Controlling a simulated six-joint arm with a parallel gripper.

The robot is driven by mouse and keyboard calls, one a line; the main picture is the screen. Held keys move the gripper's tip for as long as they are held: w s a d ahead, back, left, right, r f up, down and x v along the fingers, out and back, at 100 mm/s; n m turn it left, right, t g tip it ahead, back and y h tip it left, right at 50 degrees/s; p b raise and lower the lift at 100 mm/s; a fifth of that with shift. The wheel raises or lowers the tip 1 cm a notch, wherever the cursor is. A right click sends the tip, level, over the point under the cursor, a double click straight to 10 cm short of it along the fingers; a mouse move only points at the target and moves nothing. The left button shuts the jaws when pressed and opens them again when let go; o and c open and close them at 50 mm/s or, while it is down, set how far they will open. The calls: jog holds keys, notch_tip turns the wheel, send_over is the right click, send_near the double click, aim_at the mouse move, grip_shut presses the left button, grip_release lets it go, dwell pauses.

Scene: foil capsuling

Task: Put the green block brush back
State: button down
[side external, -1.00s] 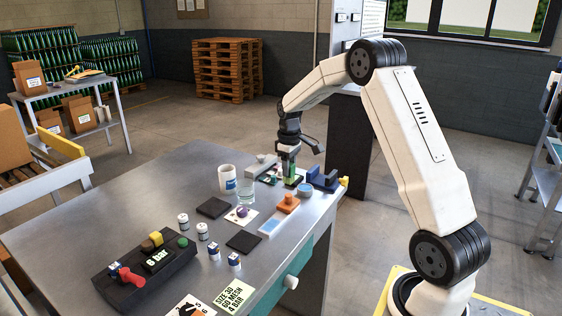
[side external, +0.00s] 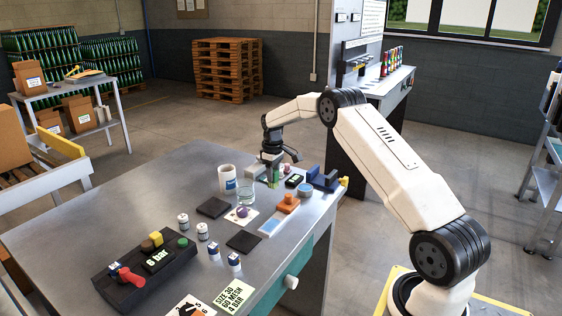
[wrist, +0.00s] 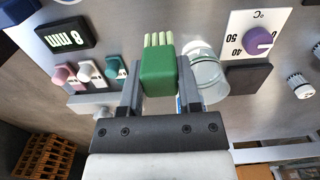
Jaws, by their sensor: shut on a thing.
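My gripper (wrist: 158,82) is shut on the green block brush (wrist: 162,70), a green block with pale yellow-green bristles pointing away from the gripper. In the side view my gripper (side external: 272,170) is low over the far part of the grey table, and the green brush (side external: 274,179) shows as a small green patch, partly hidden. In the wrist view a row of small pink, white and teal handled pieces (wrist: 90,72) lies left of the brush, by a grey holder (wrist: 92,104) partly hidden by my gripper. Whether the brush touches the table, I cannot tell.
A clear glass (wrist: 208,78) stands close right of the jaws. A black "8 mm" block (wrist: 65,36), a dial card with purple knob (wrist: 258,42), a black pad (wrist: 248,78) and a white jar (wrist: 298,86) are around. A white mug (side external: 227,178) stands nearby.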

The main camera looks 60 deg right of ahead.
aim_at(271, 184)
jog(key=shift+w+d+f, duration=0.3)
jog(key=shift+w+f, duration=0.3)
jog(key=shift+f, duration=0.1)
jog(key=shift+f, duration=0.15)
jog(key=shift+w+f, duration=0.1)
jog(key=shift+f, duration=1.55)
jog(key=shift+f, duration=0.15)
jog(key=shift+c, duration=1.5)
grip_release()
notch_tip(271, 184, up, 12)
jog(key=shift+r, duration=0.2)
